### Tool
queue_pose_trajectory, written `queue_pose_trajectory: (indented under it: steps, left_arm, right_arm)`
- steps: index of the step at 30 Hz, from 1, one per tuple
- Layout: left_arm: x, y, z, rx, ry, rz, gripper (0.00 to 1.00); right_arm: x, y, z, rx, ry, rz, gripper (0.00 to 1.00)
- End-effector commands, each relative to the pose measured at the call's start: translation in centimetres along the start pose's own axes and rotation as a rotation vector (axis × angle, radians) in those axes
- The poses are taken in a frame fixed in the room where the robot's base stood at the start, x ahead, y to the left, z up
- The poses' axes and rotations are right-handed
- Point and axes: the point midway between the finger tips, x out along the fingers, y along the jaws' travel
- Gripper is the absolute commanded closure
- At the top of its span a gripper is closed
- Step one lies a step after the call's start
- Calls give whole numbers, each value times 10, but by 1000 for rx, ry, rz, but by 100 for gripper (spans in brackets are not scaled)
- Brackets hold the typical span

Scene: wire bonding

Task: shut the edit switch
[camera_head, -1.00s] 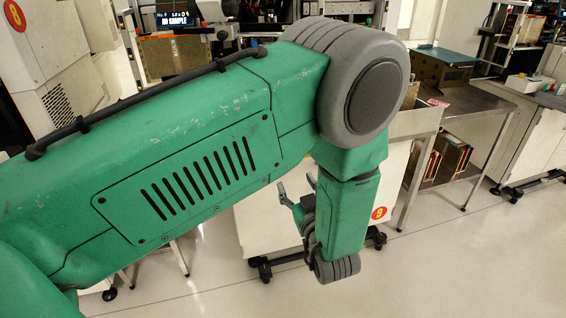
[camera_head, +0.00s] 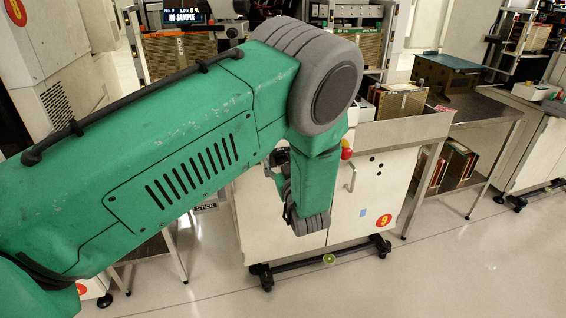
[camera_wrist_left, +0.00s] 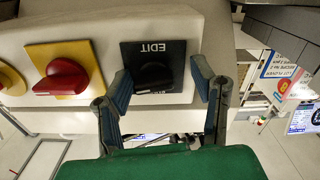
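The edit switch (camera_wrist_left: 153,66) is a black square plate marked EDIT with a black rotary knob on the pale machine face, upside down in the left wrist view. My left gripper (camera_wrist_left: 160,84) is open, its two blue-padded fingers on either side of the knob. The knob sits between the fingertips; I cannot tell whether they touch it. In the head view the left gripper (camera_head: 274,166) is mostly hidden behind my green forearm, in front of a white machine cabinet (camera_head: 375,180). The edit switch is hidden there. My right gripper is not in view.
A red rotary switch (camera_wrist_left: 62,77) on a yellow plate is beside the edit switch in the left wrist view, with another yellow piece (camera_wrist_left: 8,80) at the edge. A steel table (camera_head: 475,108) stands right of the cabinet. Floor in front is clear.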

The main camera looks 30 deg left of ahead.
Motion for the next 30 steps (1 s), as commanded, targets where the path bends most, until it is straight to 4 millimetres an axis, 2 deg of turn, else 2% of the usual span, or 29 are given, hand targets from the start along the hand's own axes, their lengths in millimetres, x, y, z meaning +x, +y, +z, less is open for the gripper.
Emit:
queue_pose_trajectory:
  steps: [1, 3, 7, 23, 30]
  left_arm:
    - [-2, 1, 0, 1, 1, 1, 62]
    - [-4, 3, -1, 4, 4, 1, 87]
    - [-6, 4, -2, 8, 7, -1, 99]
    - [-8, 4, -1, 0, 2, 2, 97]
    - [-8, 4, 0, -76, 1, 2, 97]
  right_arm:
    - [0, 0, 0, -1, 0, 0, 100]
    - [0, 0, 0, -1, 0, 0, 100]
    - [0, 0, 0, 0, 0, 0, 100]
    - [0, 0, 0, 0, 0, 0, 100]
    - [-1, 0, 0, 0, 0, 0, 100]
